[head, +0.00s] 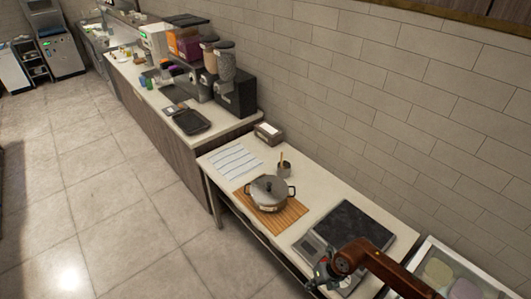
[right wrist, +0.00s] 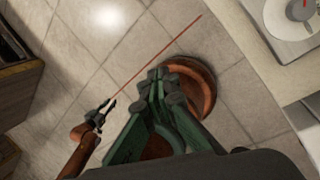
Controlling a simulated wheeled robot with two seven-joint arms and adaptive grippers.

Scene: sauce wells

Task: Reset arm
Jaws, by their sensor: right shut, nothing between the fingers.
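My right gripper (head: 322,274) hangs at the front edge of the near counter, in front of the scale, at the end of my brown arm. In the right wrist view its green fingers (right wrist: 165,88) are together with nothing between them, above the floor. A second brown arm shows at the lower left of the right wrist view, with a small dark gripper (right wrist: 103,113) that appears to be my left one. It is too small there to tell how its fingers stand. My left gripper does not show in the head view.
A lidded pot (head: 268,192) sits on a wooden mat (head: 293,213) on the near counter. A scale (head: 348,232) stands to its right, a cup (head: 284,169) behind. A white-framed tray (head: 462,262) is at lower right. Tiled floor (head: 95,215) lies clear at left.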

